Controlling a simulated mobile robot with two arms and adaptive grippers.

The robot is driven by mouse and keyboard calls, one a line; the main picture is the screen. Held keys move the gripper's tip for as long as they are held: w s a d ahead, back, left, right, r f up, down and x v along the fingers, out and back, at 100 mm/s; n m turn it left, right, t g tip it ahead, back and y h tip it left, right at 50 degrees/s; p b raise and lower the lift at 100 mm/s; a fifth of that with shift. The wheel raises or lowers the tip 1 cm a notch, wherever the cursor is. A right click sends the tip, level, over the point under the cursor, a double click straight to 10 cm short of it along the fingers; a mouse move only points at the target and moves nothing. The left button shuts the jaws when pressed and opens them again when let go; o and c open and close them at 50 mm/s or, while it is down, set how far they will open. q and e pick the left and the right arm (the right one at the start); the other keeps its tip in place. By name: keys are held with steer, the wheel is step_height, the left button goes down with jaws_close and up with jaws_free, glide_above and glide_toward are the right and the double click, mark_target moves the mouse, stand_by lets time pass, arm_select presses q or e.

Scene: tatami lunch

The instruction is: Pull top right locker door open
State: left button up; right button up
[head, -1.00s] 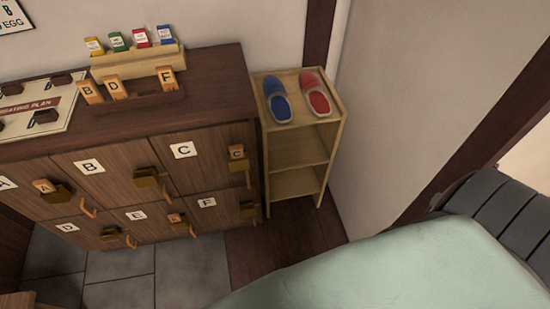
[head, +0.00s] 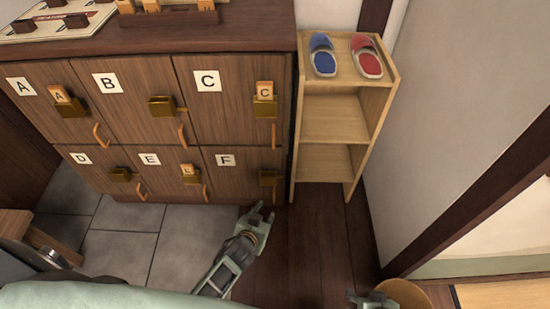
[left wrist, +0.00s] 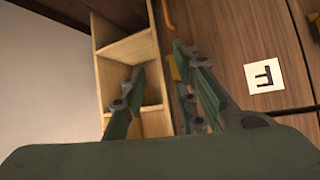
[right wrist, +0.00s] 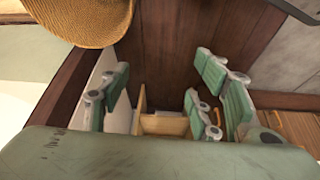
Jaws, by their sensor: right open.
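The top right locker door, labelled C (head: 215,120), is closed in the head view. It has an orange handle (head: 274,135) at its lower right and a brass holder (head: 265,107) with a wooden C tag. My left gripper (head: 261,215) is below door F (head: 235,172), apart from door C. In the left wrist view my left gripper (left wrist: 160,62) is open and empty, with the F label (left wrist: 264,75) upside down at right. My right gripper (head: 372,299) shows partly at the bottom edge; in the right wrist view (right wrist: 163,72) it is open and empty.
A woven straw object (right wrist: 85,22) is near my right gripper. Dark floorboards (head: 315,235) and grey tiles (head: 125,245) are clear before the lockers.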

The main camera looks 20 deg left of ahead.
arm_select(q)
steer(key=w+r+n+t+b, duration=0.1)
steer(key=w+r+t+b, duration=0.3)
steer(key=w+r+b, duration=0.4)
steer(key=n+t+y+b, duration=0.1)
steer(key=t+y+b, duration=0.15)
steer(key=b, duration=0.25)
glide_toward(274, 141)
steer(key=w+a, duration=0.1)
steer(key=w, duration=0.2)
steer(key=shift+t+h, duration=0.35)
steer(key=w, duration=0.4)
steer(key=w+b, duration=0.1)
steer(key=w, duration=0.1)
steer(key=shift+w+a+f, duration=0.3)
steer(key=shift+w, duration=0.45)
arm_select(e)
steer(key=w+a+r+t+y, duration=0.1)
steer(key=w+r+t, duration=0.4)
steer(key=r, duration=0.7)
steer(key=shift+w+a, duration=0.55)
steer(key=shift+w, duration=0.6)
steer(key=shift+r, duration=0.1)
arm_select(q)
jaws_close()
